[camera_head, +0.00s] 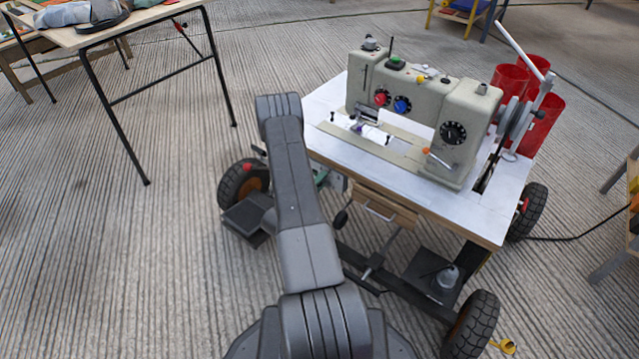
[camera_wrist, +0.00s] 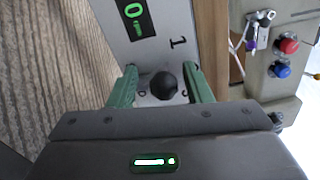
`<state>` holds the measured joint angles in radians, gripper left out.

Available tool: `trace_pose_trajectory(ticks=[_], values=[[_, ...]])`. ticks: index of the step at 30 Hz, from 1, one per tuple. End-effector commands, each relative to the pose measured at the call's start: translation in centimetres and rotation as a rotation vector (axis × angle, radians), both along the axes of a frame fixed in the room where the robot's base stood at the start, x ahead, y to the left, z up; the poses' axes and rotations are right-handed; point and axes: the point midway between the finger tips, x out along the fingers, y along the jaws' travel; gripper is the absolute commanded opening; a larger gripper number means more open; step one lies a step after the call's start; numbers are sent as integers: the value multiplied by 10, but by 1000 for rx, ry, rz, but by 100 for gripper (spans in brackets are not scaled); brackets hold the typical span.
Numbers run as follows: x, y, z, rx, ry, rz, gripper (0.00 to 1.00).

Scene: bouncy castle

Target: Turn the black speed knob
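The round black knob (camera_wrist: 164,86) is in the wrist view, on a light grey panel (camera_wrist: 160,57) with a green-lit "0 rpm" display (camera_wrist: 135,17) and printed numerals around the knob. My gripper (camera_wrist: 161,78) is open, with one green finger on each side of the knob. A gap shows between each finger and the knob, so they appear apart from it. How deep the fingers reach past the knob I cannot tell. In the head view my arm hides the knob and nearly all of the gripper, beside the left edge of the sewing table.
A grey sewing machine (camera_head: 408,98) with a red knob, a blue knob and a black dial stands on the white wheeled table (camera_head: 320,103). A wooden drawer (camera_head: 385,207) hangs below it. Red cylinders (camera_head: 537,110) stand behind. Floor on the left is clear up to another table (camera_head: 140,17).

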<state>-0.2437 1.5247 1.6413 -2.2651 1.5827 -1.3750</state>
Motion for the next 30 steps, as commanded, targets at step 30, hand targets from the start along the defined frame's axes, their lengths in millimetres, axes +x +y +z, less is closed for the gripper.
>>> trace_pose_trajectory(ticks=[30], values=[[-107,78,1,0,0,1,45]])
